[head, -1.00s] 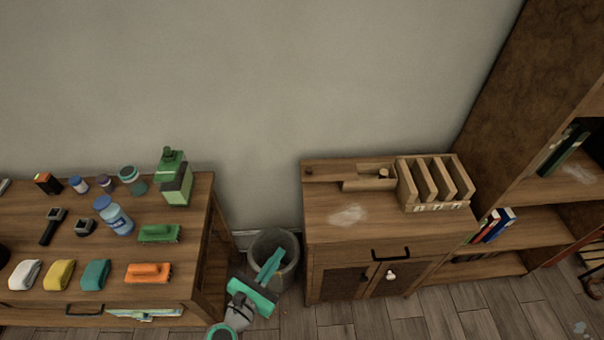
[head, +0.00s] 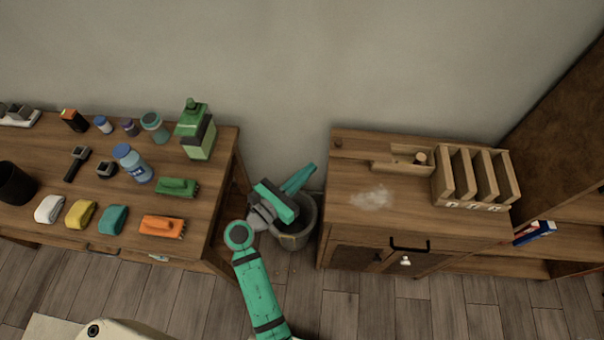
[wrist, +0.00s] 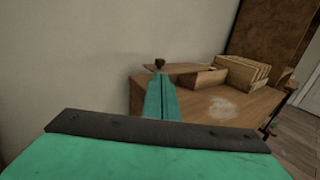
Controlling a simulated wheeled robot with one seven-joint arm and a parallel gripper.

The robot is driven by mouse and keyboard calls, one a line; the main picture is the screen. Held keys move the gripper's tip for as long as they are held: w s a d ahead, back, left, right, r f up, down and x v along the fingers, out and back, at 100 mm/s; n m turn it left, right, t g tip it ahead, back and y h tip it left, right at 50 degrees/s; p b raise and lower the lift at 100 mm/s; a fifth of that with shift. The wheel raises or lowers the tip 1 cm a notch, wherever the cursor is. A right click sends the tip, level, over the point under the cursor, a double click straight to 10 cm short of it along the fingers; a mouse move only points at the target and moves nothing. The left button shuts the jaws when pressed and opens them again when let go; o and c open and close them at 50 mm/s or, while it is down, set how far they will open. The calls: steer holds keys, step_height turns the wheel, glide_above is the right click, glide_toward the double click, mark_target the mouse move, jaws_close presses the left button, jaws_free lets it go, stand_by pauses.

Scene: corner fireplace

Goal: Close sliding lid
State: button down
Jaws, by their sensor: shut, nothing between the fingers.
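A wooden box (head: 390,166) with a long, flat lid (head: 365,149) stands at the back of the wooden cabinet top. The lid reaches out to the left and has a small dark knob (head: 338,143) near its left end. The box's right part is open, and a short round wooden piece (head: 420,158) shows there. My teal gripper (head: 311,168) is shut and empty, just left of the cabinet's left edge. In the wrist view its tip (wrist: 160,76) lines up with the dark knob (wrist: 160,63); I cannot tell whether they touch.
A slotted wooden rack (head: 472,180) stands right of the box. A bin (head: 296,236) is on the floor below my gripper, between cabinet and table. The table (head: 110,195) at left holds bottles, sponges and brushes. The cabinet's front top (head: 400,215) is mostly clear, with a pale smudge.

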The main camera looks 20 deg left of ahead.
mark_target(336, 145)
steer(key=x, duration=0.9)
steer(key=shift+w+d, duration=0.1)
steer(key=shift+w, duration=0.1)
